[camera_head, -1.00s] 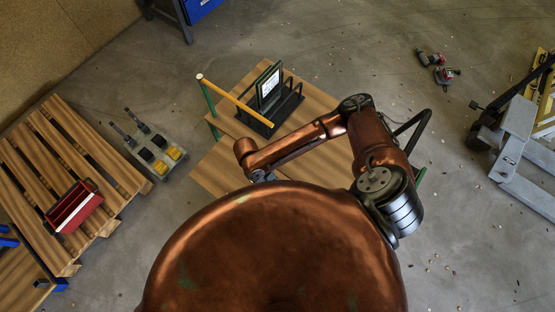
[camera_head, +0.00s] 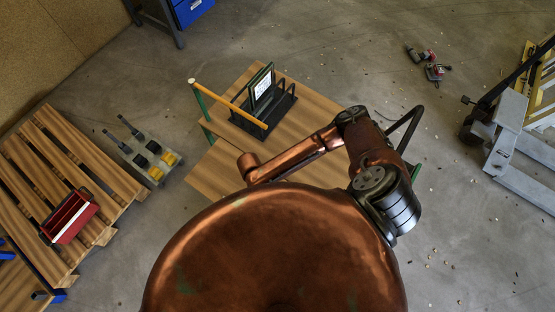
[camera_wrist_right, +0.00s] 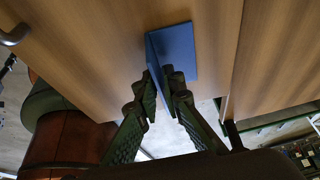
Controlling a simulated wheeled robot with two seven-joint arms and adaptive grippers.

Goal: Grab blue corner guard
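The blue corner guard (camera_wrist_right: 180,52) shows in the right wrist view at the edge of a wooden board, with one flat face on the board and another face standing out towards the camera. My right gripper (camera_wrist_right: 160,84) has its two dark ribbed fingers at this standing face, one fingertip on each side. Whether the fingertips press on it is not clear. In the head view the right arm bends over the wooden table, and its gripper is hidden behind my copper-coloured body. The guard is not visible there. My left gripper is not in view.
A wooden table (camera_head: 215,170) carries a dark rack (camera_head: 279,110) with a framed panel (camera_head: 262,86). A yellow bar (camera_head: 228,105) runs beside it. A pallet (camera_head: 112,185) with a red toolbox (camera_head: 70,217) lies left.

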